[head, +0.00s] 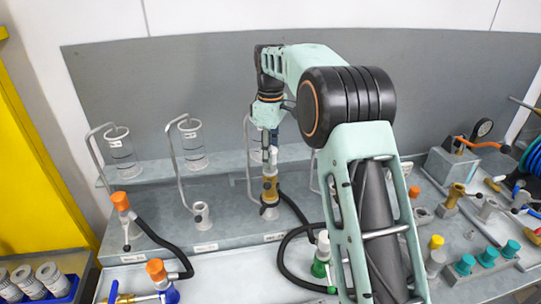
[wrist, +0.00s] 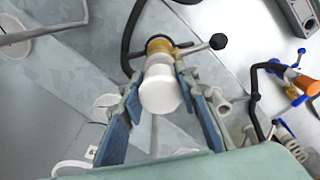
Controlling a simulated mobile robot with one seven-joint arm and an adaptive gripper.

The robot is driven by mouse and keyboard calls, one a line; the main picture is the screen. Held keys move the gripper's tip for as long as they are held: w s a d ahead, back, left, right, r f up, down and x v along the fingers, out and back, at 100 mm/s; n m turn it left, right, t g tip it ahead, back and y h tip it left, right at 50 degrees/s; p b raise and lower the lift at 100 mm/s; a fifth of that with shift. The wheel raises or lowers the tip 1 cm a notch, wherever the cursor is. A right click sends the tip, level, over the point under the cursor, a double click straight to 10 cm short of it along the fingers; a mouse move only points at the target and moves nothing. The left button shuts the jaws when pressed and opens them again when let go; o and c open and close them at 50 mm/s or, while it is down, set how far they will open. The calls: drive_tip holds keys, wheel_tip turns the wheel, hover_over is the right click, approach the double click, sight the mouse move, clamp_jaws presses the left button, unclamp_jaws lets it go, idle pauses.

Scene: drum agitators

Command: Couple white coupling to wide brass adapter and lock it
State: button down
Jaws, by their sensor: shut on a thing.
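My gripper (wrist: 165,105) is shut on the white coupling (wrist: 160,92), with its blue finger pads on either side of it. In the head view my gripper (head: 270,140) points down, and a pale bit of the coupling (head: 271,157) shows below it. The wide brass adapter (wrist: 160,46) is right at the coupling's far end; in the head view the adapter (head: 270,185) stands upright directly below the coupling. Whether the two are fully seated is hidden. A lever with a black ball (wrist: 218,41) sticks out sideways from the adapter. A black hose runs from beside it.
Orange-capped fittings (head: 121,201) stand at left, beside wire holders with clear cylinders (head: 120,148). A green fitting with a white top (head: 321,255) stands near my arm. Teal-capped parts (head: 487,257), brass fittings and a gauge (head: 483,128) crowd the right. Hoses loop across the bench.

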drive_tip(key=c, duration=1.4)
unclamp_jaws()
drive_tip(key=shift+c, duration=0.2)
wheel_tip(320, 180, up, 3)
drive_tip(key=shift+f+p, duration=0.2)
drive_tip(key=shift+p, duration=0.7)
drive_tip(key=shift+r, duration=3.7)
